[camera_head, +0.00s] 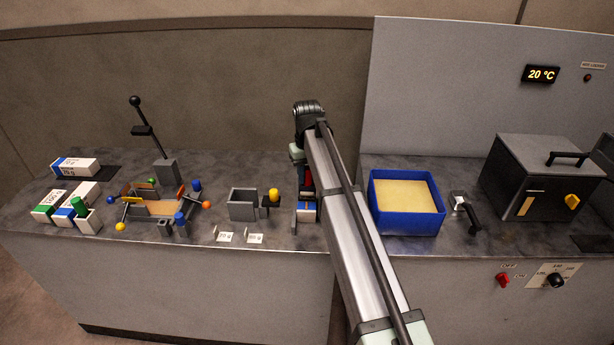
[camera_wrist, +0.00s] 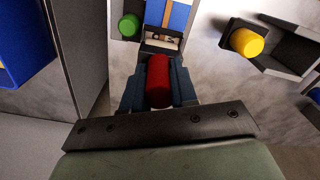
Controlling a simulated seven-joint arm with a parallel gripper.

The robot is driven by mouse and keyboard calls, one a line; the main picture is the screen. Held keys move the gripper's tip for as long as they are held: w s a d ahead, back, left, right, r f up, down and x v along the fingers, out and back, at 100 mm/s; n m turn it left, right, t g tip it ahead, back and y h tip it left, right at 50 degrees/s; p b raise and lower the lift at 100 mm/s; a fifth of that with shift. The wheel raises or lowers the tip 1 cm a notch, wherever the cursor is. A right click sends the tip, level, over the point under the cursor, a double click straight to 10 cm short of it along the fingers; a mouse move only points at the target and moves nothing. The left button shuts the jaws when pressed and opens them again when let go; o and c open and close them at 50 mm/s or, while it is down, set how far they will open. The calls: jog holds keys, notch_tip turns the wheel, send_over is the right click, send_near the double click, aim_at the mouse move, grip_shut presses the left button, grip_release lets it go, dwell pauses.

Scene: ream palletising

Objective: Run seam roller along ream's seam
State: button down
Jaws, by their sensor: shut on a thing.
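My gripper (camera_wrist: 158,96) is shut on the red handle of the seam roller (camera_wrist: 159,72) in the wrist view. The roller's dark head, with a pale part in it, lies beyond the handle. The ream (camera_wrist: 179,14) is blue with a tan seam strip and shows just past the head at the top edge. I cannot tell whether the head touches it. In the head view a bit of the red handle (camera_head: 308,181) shows above the blue and white ream (camera_head: 306,206). My arm hides much of both.
A green cylinder (camera_wrist: 129,26) stands close beside the ream. A yellow knob (camera_head: 273,195) and a grey open box (camera_head: 242,204) stand to the left. A blue tray (camera_head: 407,225) and a dark oven-like box (camera_head: 548,185) are on the right. Several cartons (camera_head: 76,167) lie far left.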

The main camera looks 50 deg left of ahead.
jog(key=shift+w+a, duration=0.65)
jog(key=shift+w+a, duration=0.15)
dwell(0.4)
jog(key=shift+w+a, duration=1)
jog(key=shift+w+a, duration=0.1)
dwell(0.5)
jog(key=shift+w+a, duration=1.05)
dwell(0.5)
notch_tip(320, 180, up, 7)
dwell(0.7)
